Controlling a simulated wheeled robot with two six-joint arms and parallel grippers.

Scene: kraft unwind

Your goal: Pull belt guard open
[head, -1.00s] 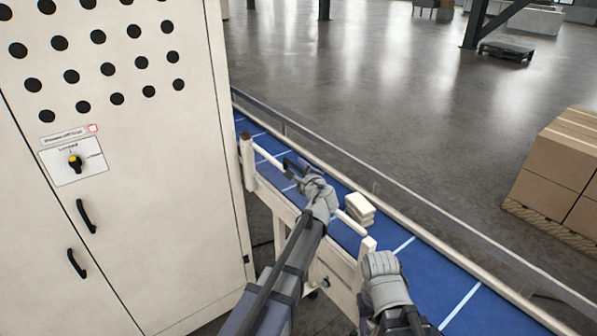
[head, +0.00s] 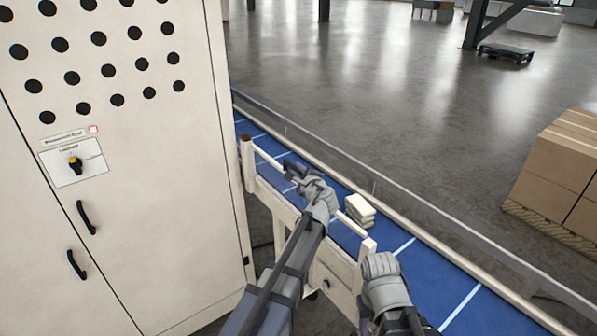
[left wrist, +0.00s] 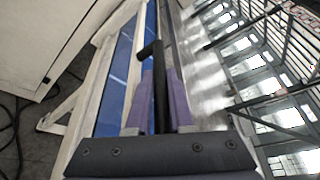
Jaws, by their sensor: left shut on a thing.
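The belt guard (head: 269,159) is a cream rail between two posts along the near side of the blue conveyor. My left gripper (head: 294,168) reaches over the middle of the rail, covering part of it. In the left wrist view, the purple fingers of my left gripper (left wrist: 162,100) are shut on a black handle (left wrist: 160,75), which stands between them. My right arm's grey end (head: 385,283) is by the guard's near post (head: 368,246); its fingers cannot be made out.
Cream blocks (head: 360,209) are stacked on the blue belt (head: 430,268) beyond the rail. A tall cream cabinet (head: 150,200) stands close at the left. Boxes (head: 560,165) on a pallet stand at the right.

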